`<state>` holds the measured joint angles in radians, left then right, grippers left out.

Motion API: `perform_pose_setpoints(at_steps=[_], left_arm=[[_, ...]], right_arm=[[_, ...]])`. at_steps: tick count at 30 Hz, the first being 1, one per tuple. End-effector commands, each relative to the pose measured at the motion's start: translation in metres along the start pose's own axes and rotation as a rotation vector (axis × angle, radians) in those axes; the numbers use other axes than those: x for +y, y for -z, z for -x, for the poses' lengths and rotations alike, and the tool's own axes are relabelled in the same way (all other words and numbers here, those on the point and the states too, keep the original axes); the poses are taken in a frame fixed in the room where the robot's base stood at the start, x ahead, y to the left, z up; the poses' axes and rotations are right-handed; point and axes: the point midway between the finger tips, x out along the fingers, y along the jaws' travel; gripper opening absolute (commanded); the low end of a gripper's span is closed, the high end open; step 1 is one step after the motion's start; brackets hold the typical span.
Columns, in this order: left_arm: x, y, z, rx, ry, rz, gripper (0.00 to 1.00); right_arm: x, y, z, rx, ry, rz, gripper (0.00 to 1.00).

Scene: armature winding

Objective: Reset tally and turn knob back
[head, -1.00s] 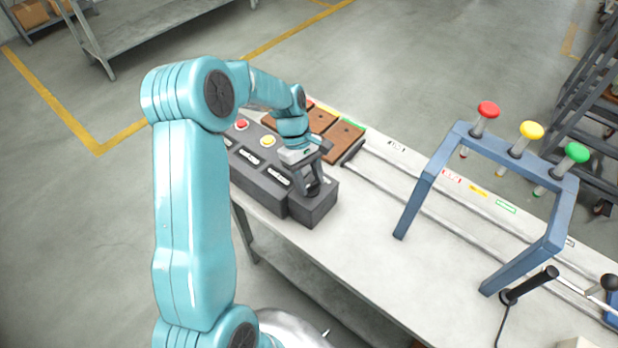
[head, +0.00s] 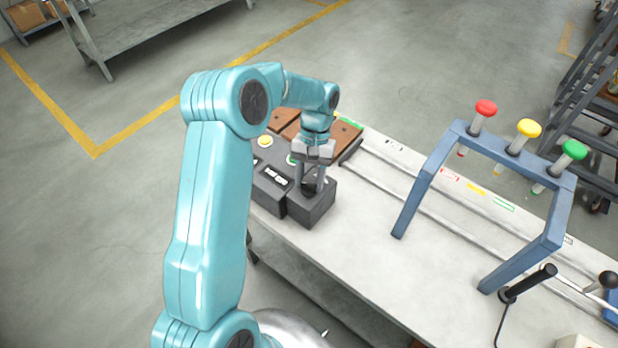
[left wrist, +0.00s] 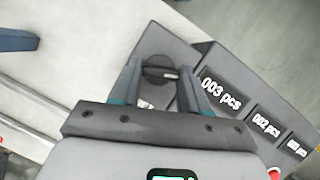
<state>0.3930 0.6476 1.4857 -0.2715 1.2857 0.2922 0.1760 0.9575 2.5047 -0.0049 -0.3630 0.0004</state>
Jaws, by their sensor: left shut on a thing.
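My left gripper (head: 309,187) points down at the dark knob box (head: 318,211) at the end of the tally unit. It is shut on the black round knob (left wrist: 160,72), with one finger on each side in the left wrist view. The grey tally unit (head: 266,190) stands beside the knob box. Its displays in the left wrist view read "003 pcs" (left wrist: 221,94), "002 pcs" (left wrist: 266,124) and a third too small to read surely. A yellow button (head: 264,141) and part of a green button (head: 291,158) show on it. My right gripper is out of view.
A blue frame (head: 420,195) with red, yellow and green knobs stands on the right of the workbench (head: 330,250). A black corded handle (head: 530,285) is in front of it. The bench between is mostly clear.

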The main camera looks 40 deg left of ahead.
Motion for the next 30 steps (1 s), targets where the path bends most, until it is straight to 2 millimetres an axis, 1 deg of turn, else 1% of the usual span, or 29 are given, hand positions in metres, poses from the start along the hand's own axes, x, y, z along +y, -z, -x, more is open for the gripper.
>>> perform_pose_setpoints(at_steps=[6, 12, 20, 30], left_arm=[[0.0018, -0.0003, 0.0019, 0.002, 0.061, -0.147, 0.14], [0.0019, -0.0004, 0.0019, 0.003, 0.099, -0.239, 0.14], [0.0019, -0.0006, 0.0021, 0.003, 0.123, -0.296, 0.14], [0.0016, -0.0007, 0.0022, 0.003, 0.127, -0.305, 0.14]], right_arm=[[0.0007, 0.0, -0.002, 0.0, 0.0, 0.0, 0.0], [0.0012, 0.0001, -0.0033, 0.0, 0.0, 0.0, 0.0], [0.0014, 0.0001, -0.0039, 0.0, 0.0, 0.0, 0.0], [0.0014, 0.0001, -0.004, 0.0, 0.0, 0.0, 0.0]])
